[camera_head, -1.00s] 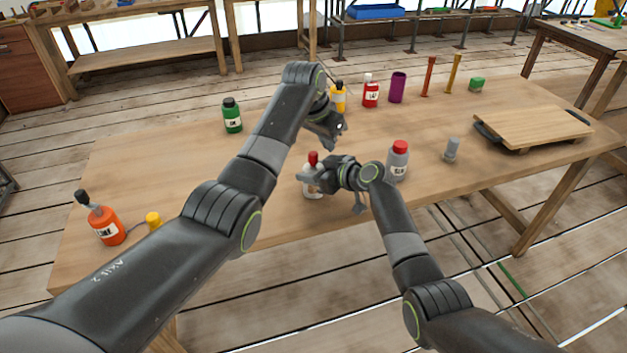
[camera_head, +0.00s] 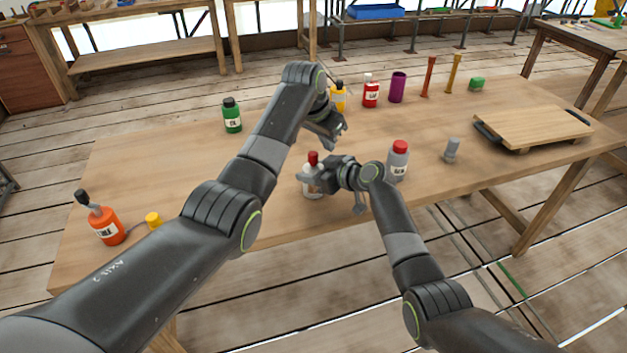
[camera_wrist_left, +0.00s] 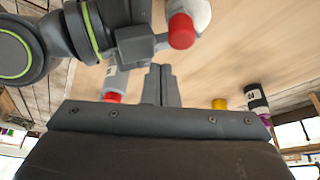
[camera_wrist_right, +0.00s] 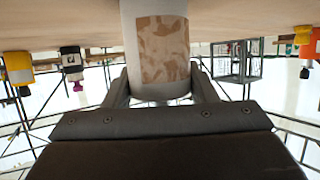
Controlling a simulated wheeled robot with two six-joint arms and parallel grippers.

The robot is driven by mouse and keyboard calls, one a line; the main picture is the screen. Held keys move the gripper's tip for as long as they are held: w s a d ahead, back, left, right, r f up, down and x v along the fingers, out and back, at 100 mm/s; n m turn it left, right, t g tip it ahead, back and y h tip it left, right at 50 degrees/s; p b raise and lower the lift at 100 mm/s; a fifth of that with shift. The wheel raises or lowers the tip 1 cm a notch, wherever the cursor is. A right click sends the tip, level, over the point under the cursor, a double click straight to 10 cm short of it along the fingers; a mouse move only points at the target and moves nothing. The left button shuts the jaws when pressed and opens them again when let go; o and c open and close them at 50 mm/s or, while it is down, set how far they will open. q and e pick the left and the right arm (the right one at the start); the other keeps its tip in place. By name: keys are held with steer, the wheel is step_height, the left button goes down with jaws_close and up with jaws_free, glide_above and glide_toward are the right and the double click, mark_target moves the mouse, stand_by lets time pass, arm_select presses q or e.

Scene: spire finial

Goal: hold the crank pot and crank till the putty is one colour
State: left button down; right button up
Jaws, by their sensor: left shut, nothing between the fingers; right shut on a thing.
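The crank pot (camera_head: 313,190) is white with a red knob (camera_head: 312,158) on top. It stands upright near the front edge of the table. My right gripper (camera_head: 312,177) is shut around its body. In the right wrist view the pot (camera_wrist_right: 156,8) sits between the fingers, and its window (camera_wrist_right: 163,50) shows putty mottled in cream and brown. My left gripper (camera_head: 336,136) is shut and empty, above and behind the pot. In the left wrist view its closed fingers (camera_wrist_left: 160,82) are apart from the red knob (camera_wrist_left: 181,30).
A grey bottle with a red cap (camera_head: 398,163) stands close right of my right gripper. An orange bottle (camera_head: 105,224) and a green bottle (camera_head: 232,117) are to the left. Several containers, including a purple cylinder (camera_head: 398,87), line the back. A wooden board (camera_head: 530,126) lies right.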

arm_select(q)
steer(key=shift+f, duration=0.1)
stand_by(0.6)
steer(key=shift+s+a+f, duration=0.1)
steer(key=shift+s+f, duration=0.05)
steer(key=shift+f, duration=0.7)
steer(key=shift+s+f, duration=0.1)
steer(key=shift+f, duration=0.7)
steer(key=shift+a, duration=0.3)
steer(key=shift+w+a+r, duration=0.15)
steer(key=shift+a+r, duration=0.05)
steer(key=shift+r, duration=0.75)
steer(key=shift+d+r, duration=0.15)
steer(key=shift+r, duration=1.25)
steer(key=shift+d+r, duration=0.1)
steer(key=shift+r, duration=1.3)
